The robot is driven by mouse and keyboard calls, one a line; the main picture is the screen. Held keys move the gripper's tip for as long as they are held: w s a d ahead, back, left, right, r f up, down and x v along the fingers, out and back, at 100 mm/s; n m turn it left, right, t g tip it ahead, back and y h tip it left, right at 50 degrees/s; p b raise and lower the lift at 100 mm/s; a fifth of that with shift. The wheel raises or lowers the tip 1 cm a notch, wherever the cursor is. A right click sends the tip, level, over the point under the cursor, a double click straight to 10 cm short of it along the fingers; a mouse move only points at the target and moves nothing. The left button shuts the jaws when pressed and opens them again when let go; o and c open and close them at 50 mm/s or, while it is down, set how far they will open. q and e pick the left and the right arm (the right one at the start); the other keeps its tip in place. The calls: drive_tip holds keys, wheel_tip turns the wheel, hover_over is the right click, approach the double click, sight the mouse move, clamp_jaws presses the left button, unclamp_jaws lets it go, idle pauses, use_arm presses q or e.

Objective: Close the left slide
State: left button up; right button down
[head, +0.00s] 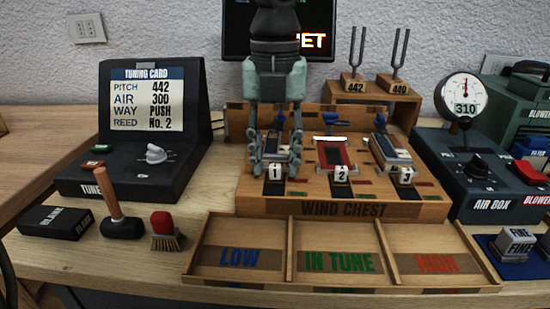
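The wind chest (343,209) is a wooden box with three numbered positions. My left gripper (276,168) points down over position 1 at its left end, fingers apart on either side of the block there. The fingers hide much of that block, and I cannot tell whether they touch it. The label 1 (275,172) shows between the fingertips. Blue handles (331,118) stand behind the positions. Which part is the left slide is not clear. My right gripper is out of view.
A tray (290,252) marked LOW, IN TUNE and HIGH lies empty in front. A tuning card stand (153,100), hammer (119,215) and brush (167,231) are at left. The air box (485,170) with a gauge reading 310 is at right. Two tuning forks (399,60) stand behind.

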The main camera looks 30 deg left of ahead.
use_arm(q)
wheel_tip(320, 180, up, 12)
idle(0.7)
drive_tip(key=shift+s, duration=0.1)
idle(0.3)
